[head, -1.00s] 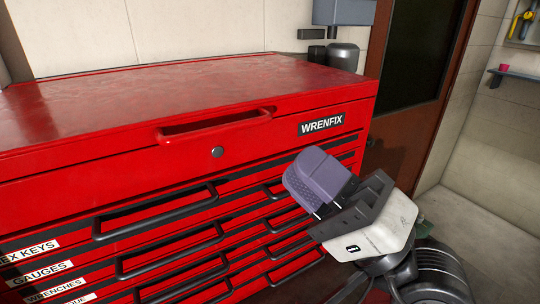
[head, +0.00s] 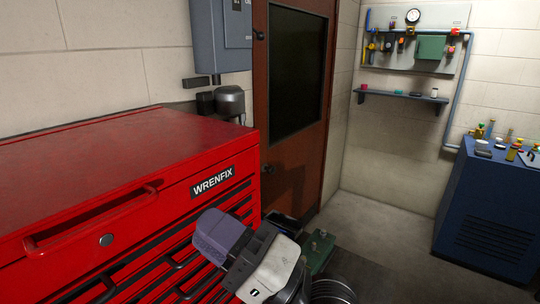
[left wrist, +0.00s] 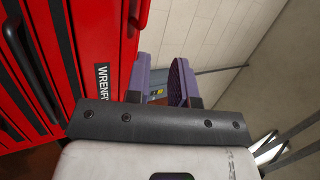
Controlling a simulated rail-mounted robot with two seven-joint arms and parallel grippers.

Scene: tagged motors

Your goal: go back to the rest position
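My left gripper (head: 222,233) is in front of the right end of the red tool chest (head: 130,145) in the head view. Its purple fingers point up and left, and I see nothing held. In the left wrist view its two fingers (left wrist: 159,84) stand apart with an empty gap between them. The chest's red front and WRENFIX label fill the left of that view. My right gripper is not in view.
A dark motor-like object (head: 229,103) shows behind the chest, below a grey wall box (head: 217,35). A brown door (head: 264,110) stands beyond. A blue cabinet (head: 487,215) with small items is at the right.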

